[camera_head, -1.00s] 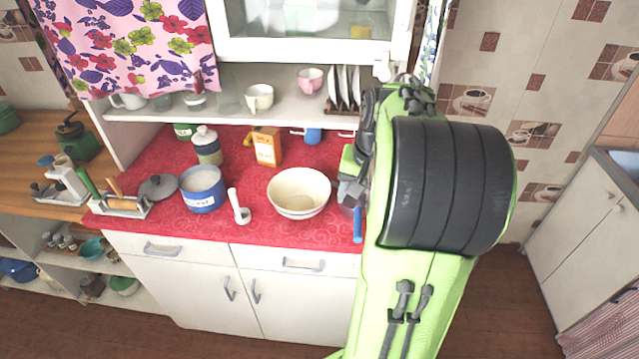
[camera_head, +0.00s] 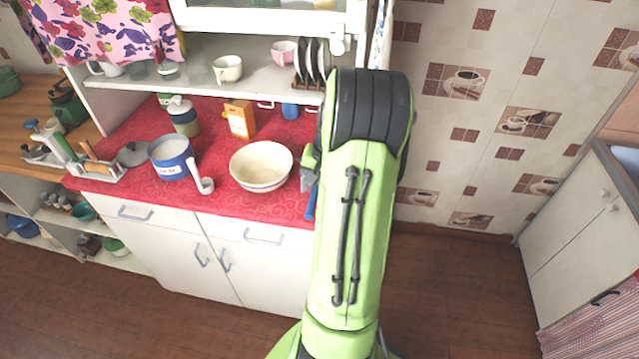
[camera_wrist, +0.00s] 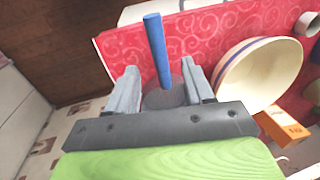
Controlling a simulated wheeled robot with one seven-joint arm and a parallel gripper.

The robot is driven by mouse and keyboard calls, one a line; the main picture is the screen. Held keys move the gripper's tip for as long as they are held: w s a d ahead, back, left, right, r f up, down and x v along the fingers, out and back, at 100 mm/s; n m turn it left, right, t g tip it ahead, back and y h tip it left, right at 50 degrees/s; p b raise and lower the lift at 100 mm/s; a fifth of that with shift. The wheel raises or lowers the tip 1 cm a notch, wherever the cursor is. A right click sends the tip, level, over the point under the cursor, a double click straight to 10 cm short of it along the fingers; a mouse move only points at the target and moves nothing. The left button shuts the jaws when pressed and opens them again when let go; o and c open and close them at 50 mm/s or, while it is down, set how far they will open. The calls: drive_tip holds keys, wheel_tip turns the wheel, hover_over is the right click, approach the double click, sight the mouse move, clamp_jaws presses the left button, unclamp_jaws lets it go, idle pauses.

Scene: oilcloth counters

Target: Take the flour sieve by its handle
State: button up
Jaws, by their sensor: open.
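The flour sieve has a blue handle (camera_wrist: 157,48) and a dark grey round body (camera_wrist: 165,97), seen in the wrist view. My gripper (camera_wrist: 163,78) is open. In the wrist view its two grey fingers lie on either side of the sieve, near where handle and body meet. I see no clear contact. In the head view part of a grey finger (camera_head: 306,180) shows just above the handle.
A cream bowl (camera_head: 262,165) stands close left of the sieve on the red counter (camera_head: 240,204). An orange-white carton (camera_head: 240,120), a blue pot (camera_head: 171,160) and a white pestle and mortar (camera_head: 203,182) stand further left. A shelf (camera_head: 205,82) with cups and plates is behind.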

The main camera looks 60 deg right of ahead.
sight(313, 200)
drive_tip(key=f, duration=0.4)
drive_tip(key=w+f, duration=0.1)
drive_tip(key=f, duration=0.1)
drive_tip(key=shift+a+f, duration=0.2)
drive_tip(key=shift+a, duration=0.2)
drive_tip(key=shift+r, duration=0.1)
clamp_jaws()
